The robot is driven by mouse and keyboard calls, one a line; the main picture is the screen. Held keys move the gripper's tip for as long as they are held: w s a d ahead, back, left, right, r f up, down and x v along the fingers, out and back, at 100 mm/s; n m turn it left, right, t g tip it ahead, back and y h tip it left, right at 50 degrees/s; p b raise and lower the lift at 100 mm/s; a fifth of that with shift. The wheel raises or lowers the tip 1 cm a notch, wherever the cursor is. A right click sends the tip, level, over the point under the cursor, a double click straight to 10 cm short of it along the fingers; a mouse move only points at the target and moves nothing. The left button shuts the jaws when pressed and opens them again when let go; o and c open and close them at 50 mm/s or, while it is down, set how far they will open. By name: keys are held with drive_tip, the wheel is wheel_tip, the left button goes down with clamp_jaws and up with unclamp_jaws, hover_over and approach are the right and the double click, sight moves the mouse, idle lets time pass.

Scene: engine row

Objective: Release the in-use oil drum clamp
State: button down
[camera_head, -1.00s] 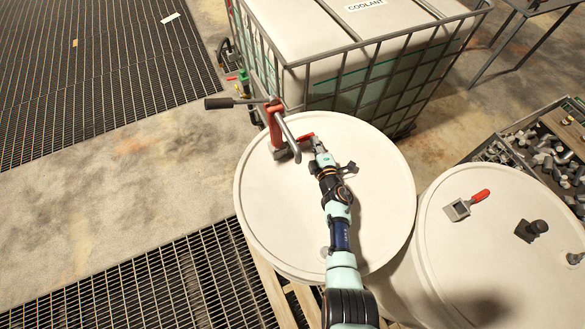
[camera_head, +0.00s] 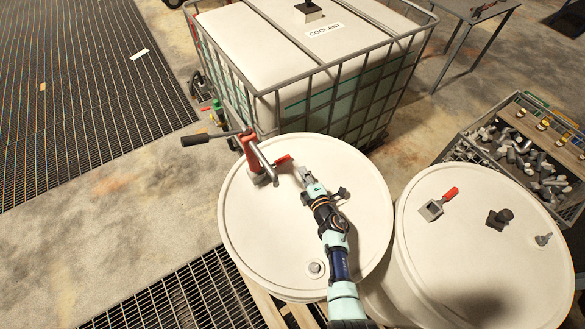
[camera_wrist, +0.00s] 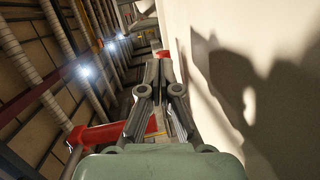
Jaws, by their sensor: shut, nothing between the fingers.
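The in-use oil drum (camera_head: 245,235) is the pale drum with a red hand pump (camera_head: 251,156) standing on its lid. Just right of the pump is a red clamp handle (camera_head: 284,160); the rest of that clamp is hard to make out. My gripper (camera_head: 301,172) is low over the lid, at the right of the red handle, and shut with nothing held. In the wrist view the closed fingers (camera_wrist: 165,72) lie beside the white lid (camera_wrist: 285,60). A small red part shows beyond their tips and a larger red part at left; I cannot tell which is the handle. Contact is unclear.
A second drum (camera_head: 470,270) at right carries another red-handled clamp (camera_head: 437,204) and a dark cap (camera_head: 499,218). A caged coolant tank (camera_head: 300,85) stands behind. A crate of metal parts (camera_head: 520,150) is at back right. The pump's lever (camera_head: 212,137) sticks out left.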

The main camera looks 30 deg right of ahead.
drive_tip(key=s+d, duration=0.2)
drive_tip(key=d, duration=0.1)
drive_tip(key=s+d+r+p, duration=0.1)
drive_tip(key=s+d, duration=0.2)
drive_tip(key=shift+s+r, duration=0.15)
drive_tip(key=shift+s, duration=0.05)
drive_tip(key=shift+a, duration=0.1)
drive_tip(key=shift+w, duration=0.1)
drive_tip(key=w+r+m+h+p, duration=0.1)
drive_tip(key=w+r+m+h, duration=0.15)
drive_tip(key=r, duration=0.45)
drive_tip(key=w+r+m+h, duration=0.1)
drive_tip(key=r+m+h, duration=0.2)
drive_tip(key=r, duration=0.3)
drive_tip(key=a+r+m+g+h+p, duration=0.1)
drive_tip(key=a+r+m+g+h, duration=0.1)
drive_tip(key=a+r+m, duration=0.7)
drive_tip(key=s+a+r+y, duration=0.3)
drive_tip(key=s+a, duration=0.1)
drive_tip(key=a, duration=0.5)
drive_tip(key=s+a+r+g+y+p, duration=0.1)
drive_tip(key=s+a+r+y, duration=0.2)
drive_tip(key=a, duration=0.6)
drive_tip(key=s+a+r+y, duration=0.3)
drive_tip(key=s+a+y, duration=0.1)
drive_tip(key=a, duration=0.5)
drive_tip(key=shift+s+r+n+y+p, duration=0.3)
drive_tip(key=shift+s+r+n+y, duration=0.1)
drive_tip(key=shift+y, duration=0.15)
